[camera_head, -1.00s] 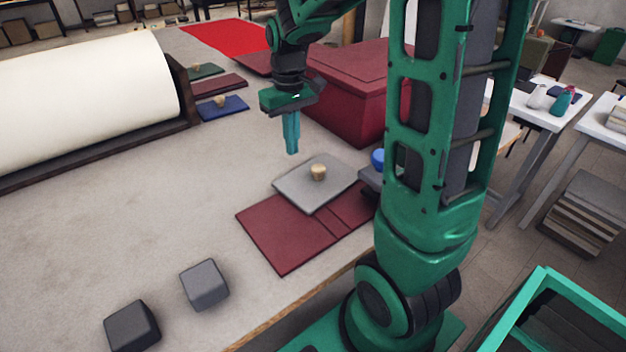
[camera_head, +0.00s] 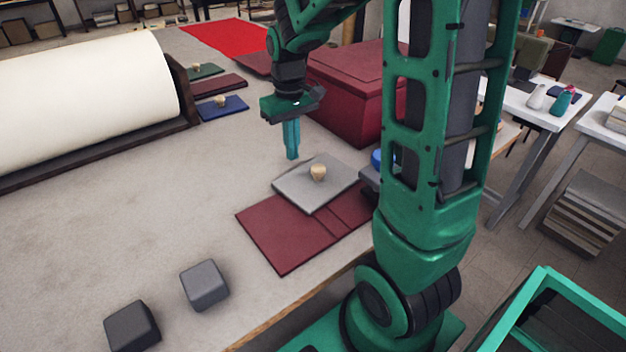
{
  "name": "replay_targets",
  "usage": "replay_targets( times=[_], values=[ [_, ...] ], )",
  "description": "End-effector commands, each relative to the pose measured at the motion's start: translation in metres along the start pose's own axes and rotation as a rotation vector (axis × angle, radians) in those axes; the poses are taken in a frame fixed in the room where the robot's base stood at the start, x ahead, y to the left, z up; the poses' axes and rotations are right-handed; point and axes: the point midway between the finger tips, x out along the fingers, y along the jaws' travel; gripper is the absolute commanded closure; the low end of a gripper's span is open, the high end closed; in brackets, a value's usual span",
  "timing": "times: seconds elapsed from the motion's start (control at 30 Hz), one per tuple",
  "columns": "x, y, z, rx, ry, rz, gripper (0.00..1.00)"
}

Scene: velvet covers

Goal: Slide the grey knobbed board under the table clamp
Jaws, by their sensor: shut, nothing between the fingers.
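The grey knobbed board (camera_head: 301,190) lies on the dark red velvet cover (camera_head: 286,240), with its pale wooden knob (camera_head: 318,172) on top. The table clamp (camera_head: 369,178), a dark piece with a blue knob (camera_head: 377,160), stands just right of the board and is partly hidden behind my arm. I cannot tell whether the board's right corner touches it. My gripper (camera_head: 292,156) is shut and empty, pointing down, above and just behind the board's far left edge.
Two dark grey blocks (camera_head: 204,285) (camera_head: 133,327) sit at the table's front left. A large dark red box (camera_head: 361,85) stands behind the gripper. A cream roll (camera_head: 80,105) lies at left, near small knobbed boards (camera_head: 222,108). The table's middle left is bare.

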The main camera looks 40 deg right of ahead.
Motion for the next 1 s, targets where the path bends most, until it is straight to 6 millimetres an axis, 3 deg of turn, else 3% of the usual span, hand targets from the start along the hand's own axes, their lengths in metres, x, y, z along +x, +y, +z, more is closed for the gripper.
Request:
replay_targets(
  times=[1.0],
  values=[
    [0.0075,-0.0002,0.0001,0.000,0.000,0.000,1.00]
  ],
)
